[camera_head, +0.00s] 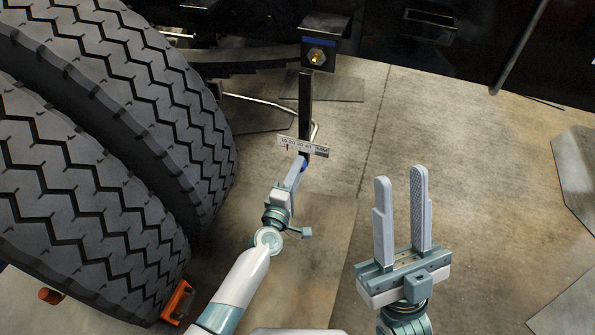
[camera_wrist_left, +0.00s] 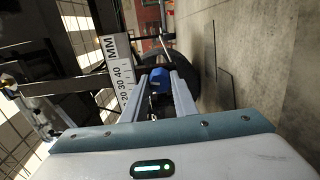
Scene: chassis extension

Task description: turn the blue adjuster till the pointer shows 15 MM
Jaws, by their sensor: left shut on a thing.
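The blue adjuster (camera_wrist_left: 158,82) is between the two fingers of my left gripper (camera_wrist_left: 161,76) in the left wrist view, and the gripper is shut on it. In the head view only a bit of blue (camera_head: 304,164) shows at the fingertips of my left gripper (camera_head: 302,160). The white scale (camera_head: 315,148) is just above them; it also shows in the left wrist view (camera_wrist_left: 120,75), with 20, 30, 40 and MM readable. A small red pointer (camera_head: 286,146) seems to be near the scale's left end; its exact reading is too small to tell. My right gripper (camera_head: 400,175) is open and empty.
Large black tyres (camera_head: 90,150) stand close on the left. A dark upright bar (camera_head: 305,100) rises behind the scale, below a bracket with a brass fitting (camera_head: 317,56). An orange chock (camera_head: 177,301) is by the tyre. The floor (camera_head: 470,150) at right is mostly clear.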

